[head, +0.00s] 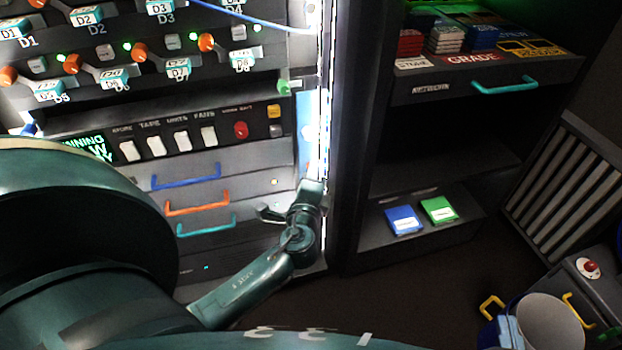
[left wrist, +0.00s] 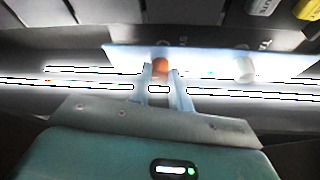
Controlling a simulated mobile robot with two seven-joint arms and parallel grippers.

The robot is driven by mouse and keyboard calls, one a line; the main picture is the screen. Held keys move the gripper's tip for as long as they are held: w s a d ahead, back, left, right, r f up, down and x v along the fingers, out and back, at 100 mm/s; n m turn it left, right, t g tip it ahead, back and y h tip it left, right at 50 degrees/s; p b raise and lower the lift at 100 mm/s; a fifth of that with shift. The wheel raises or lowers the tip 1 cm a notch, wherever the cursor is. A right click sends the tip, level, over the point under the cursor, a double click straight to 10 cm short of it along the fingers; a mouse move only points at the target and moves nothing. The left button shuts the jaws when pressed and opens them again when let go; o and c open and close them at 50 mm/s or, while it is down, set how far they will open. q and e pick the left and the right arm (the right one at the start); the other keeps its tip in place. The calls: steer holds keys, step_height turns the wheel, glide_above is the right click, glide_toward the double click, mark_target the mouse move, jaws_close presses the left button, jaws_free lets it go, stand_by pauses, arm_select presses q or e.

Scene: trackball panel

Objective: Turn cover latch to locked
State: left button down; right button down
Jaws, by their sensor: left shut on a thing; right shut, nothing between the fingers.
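In the left wrist view my left gripper (left wrist: 160,78) is shut on a small part with an orange end (left wrist: 160,65), which looks like the cover latch. It sits on a bright white plate (left wrist: 210,62). Glare and the fingers hide most of the latch, so I cannot tell its angle or position. In the head view my left gripper (head: 312,190) is at the lower right edge of the rack, by the lit strip; the latch itself is hidden there. My right gripper is not in view.
A whitish knob (left wrist: 246,68) stands right of the latch on the plate. The rack has a blue handle (head: 186,177), an orange handle (head: 197,203) and several switches beside my arm. A dark shelf unit (head: 450,160) stands to the right. Open floor lies below it.

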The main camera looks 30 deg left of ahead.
stand_by(0.3)
arm_select(q)
steer(key=c, duration=1.3)
jaws_free()
arm_select(e)
steer(key=shift+s, duration=0.1)
